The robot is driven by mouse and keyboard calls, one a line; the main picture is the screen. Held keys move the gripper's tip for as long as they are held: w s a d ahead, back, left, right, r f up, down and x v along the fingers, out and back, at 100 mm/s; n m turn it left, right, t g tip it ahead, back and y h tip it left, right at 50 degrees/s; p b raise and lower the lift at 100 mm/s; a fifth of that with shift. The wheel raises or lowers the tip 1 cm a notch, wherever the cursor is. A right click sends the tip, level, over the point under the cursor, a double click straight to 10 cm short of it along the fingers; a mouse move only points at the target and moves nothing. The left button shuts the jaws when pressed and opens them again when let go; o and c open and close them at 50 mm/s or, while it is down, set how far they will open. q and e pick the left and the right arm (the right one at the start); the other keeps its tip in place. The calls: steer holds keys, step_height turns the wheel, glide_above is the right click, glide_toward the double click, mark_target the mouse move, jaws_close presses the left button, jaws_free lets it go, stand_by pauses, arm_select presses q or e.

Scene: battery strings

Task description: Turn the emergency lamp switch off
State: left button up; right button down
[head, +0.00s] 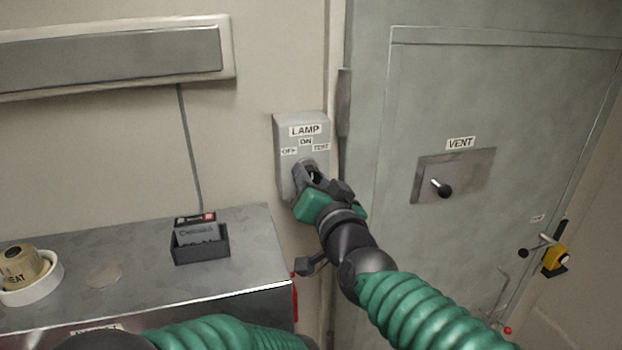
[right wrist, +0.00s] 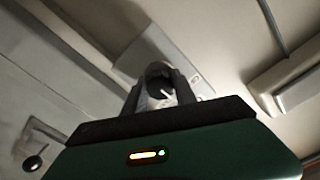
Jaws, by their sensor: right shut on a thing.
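The lamp switch box (head: 287,120) is a grey box on the wall, labelled LAMP, with OFF at left, ON at top and TEST at right. My right gripper (head: 309,174) is at the lower part of the box, over the switch knob. It is shut on the knob, which its fingers mostly hide, so I cannot tell the knob's setting. In the right wrist view the gripper (right wrist: 160,88) has a dark rounded knob (right wrist: 158,70) between its fingers, with the pale box behind. My left gripper is not in view; a green arm part of mine shows at the bottom.
A long wall lamp (head: 110,60) hangs at upper left, its cable running down. A grey cabinet with a VENT lever (head: 441,188) stands right.

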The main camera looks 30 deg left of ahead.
steer(key=n+b, duration=0.1)
steer(key=n, duration=0.3)
steer(key=shift+n+b, duration=0.5)
steer(key=shift+n, duration=1.8)
steer(key=c, duration=1.2)
jaws_free()
steer(key=shift+c, duration=0.2)
steer(key=shift+o, duration=1.1)
steer(key=shift+w+a, duration=0.1)
steer(key=shift+w, duration=0.05)
